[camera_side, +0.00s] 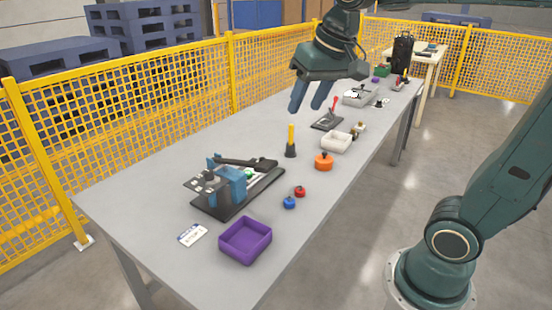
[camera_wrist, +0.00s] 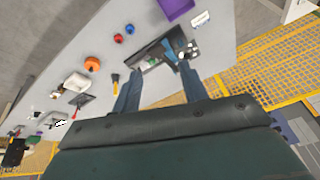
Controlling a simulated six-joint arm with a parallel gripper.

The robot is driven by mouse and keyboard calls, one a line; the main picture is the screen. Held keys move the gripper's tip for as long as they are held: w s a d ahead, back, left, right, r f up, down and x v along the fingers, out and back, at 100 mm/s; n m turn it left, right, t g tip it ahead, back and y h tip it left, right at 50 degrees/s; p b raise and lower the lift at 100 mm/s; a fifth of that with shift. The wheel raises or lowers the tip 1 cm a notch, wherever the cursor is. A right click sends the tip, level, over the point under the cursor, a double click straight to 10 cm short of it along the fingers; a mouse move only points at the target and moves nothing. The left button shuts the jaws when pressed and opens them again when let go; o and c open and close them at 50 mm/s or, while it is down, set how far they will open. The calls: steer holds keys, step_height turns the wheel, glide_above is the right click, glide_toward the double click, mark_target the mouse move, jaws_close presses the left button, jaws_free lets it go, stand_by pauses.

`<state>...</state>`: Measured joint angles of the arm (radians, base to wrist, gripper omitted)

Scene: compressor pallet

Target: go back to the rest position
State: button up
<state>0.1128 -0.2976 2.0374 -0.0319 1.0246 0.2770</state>
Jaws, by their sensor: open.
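My gripper (camera_side: 311,97) hangs above the far half of the table, its two blue-grey fingers pointing down and apart, with nothing between them. In the wrist view the fingers (camera_wrist: 162,92) are also spread and empty. Below the gripper a yellow-handled tool (camera_side: 291,134) stands upright in a black holder on the grey table (camera_side: 140,187). The fingers are clear of it and of the table.
A blue clamp fixture (camera_side: 228,182) on a black base, a purple bin (camera_side: 245,241), red and blue knobs, an orange round part (camera_side: 324,161) and a white tray (camera_side: 337,143) stand on the table. A yellow mesh fence (camera_side: 150,110) runs behind.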

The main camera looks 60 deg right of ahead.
steer(key=s+a+f+n, duration=0.1)
steer(key=s+f+n, duration=0.1)
steer(key=s, duration=0.4)
steer(key=s+a+f+n+t, duration=0.1)
steer(key=s+a+f+n, duration=0.1)
steer(key=s+f, duration=0.2)
steer(key=shift+s+f, duration=0.25)
steer(key=shift+s, duration=1.15)
